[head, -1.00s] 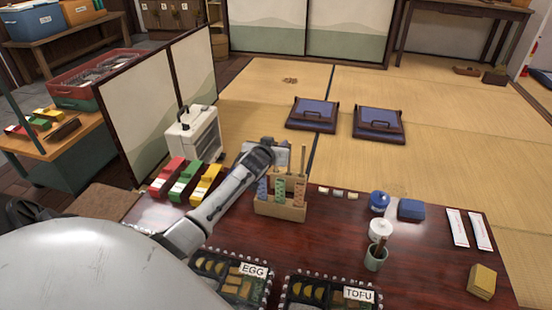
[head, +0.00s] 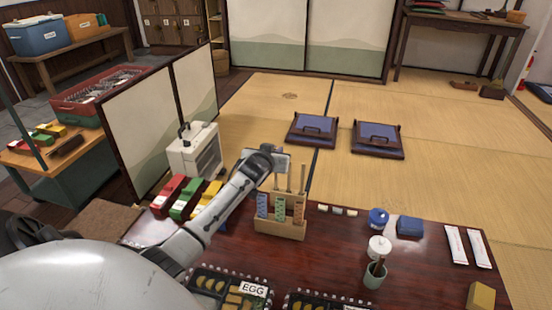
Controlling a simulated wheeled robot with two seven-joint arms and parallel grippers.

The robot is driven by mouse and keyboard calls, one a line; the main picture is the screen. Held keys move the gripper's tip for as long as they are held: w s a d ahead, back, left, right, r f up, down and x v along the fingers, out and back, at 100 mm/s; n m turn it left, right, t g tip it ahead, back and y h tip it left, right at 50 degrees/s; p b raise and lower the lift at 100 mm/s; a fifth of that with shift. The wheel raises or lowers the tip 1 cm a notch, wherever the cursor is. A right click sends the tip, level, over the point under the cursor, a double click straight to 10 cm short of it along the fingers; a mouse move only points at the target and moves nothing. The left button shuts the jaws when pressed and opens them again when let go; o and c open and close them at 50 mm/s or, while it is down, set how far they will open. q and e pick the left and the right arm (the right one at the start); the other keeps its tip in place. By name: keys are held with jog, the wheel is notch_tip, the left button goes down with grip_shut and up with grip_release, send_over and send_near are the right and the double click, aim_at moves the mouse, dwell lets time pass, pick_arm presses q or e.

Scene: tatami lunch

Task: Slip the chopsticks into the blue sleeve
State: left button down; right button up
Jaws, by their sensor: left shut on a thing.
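A wooden rack (head: 280,230) on the dark table holds a blue sleeve (head: 262,205), a green sleeve (head: 280,208) and an orange-red sleeve (head: 299,210) in a row, the blue one leftmost. My left gripper (head: 281,162) is above the back of the rack, shut, with its fingertips hard to make out. A thin pair of chopsticks (head: 276,181) shows just below it, over the gap between the blue and green sleeves. Whether their tips are in the blue sleeve cannot be told. Other thin sticks (head: 302,179) rise at the right of the rack. My right gripper is not in view.
Red, green and yellow boxes (head: 186,199) stand left of the rack, partly behind my arm. A green cup (head: 375,275), a white lidded pot (head: 379,247) and blue containers (head: 409,226) are at right. A bento (head: 225,288) is in front.

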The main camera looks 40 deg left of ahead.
pick_arm(q)
notch_tip(320, 180, up, 6)
jog(key=shift+p, duration=1.15)
notch_tip(320, 180, up, 3)
jog(key=p, duration=0.2)
jog(key=shift+f+p, duration=0.15)
jog(key=shift+p, duration=0.15)
notch_tip(320, 180, up, 5)
jog(key=p, duration=0.5)
jog(key=shift+p, duration=0.3)
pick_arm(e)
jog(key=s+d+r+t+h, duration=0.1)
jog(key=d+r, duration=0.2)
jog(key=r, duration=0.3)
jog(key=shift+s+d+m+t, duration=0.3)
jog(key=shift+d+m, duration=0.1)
pick_arm(q)
jog(key=shift+d+r, duration=0.1)
jog(key=shift+r, duration=0.1)
